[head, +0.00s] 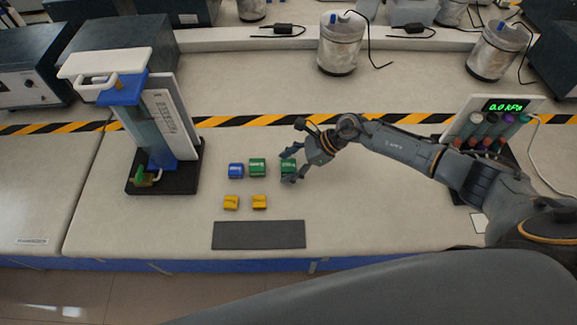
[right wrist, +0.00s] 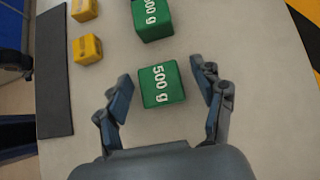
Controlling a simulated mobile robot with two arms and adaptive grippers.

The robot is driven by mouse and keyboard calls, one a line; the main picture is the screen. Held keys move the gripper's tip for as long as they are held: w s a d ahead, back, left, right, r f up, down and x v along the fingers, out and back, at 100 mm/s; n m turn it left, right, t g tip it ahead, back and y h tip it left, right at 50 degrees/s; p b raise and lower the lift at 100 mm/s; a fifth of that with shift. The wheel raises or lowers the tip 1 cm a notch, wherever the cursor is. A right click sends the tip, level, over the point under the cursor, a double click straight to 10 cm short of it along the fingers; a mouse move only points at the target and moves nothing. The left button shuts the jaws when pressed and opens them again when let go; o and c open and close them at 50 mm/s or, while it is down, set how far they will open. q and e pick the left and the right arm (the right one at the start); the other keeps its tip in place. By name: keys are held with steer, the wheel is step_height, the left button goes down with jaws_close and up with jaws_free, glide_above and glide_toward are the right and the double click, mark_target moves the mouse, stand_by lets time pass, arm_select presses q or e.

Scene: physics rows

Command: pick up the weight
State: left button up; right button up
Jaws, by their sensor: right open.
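A green weight (right wrist: 161,84) marked "500 g" stands on the bench between the spread fingers of my right gripper (right wrist: 168,98), a little ahead of the palm. In the head view the same weight (head: 288,165) is partly behind the fingers of my right gripper (head: 287,167), which is open. A second green weight (head: 257,167) stands to its left and also shows in the right wrist view (right wrist: 152,18). A blue weight (head: 236,171) stands left of that. Two yellow weights, one (head: 231,202) and the other (head: 259,202), stand nearer the front.
A dark grey mat (head: 258,235) lies near the front edge, bare. A device with a white handle and black base (head: 165,180) stands at left. A pressure display (head: 503,107) stands at right.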

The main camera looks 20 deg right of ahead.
steer(key=c, duration=1.4)
steer(key=shift+w+r, duration=0.1)
jaws_close()
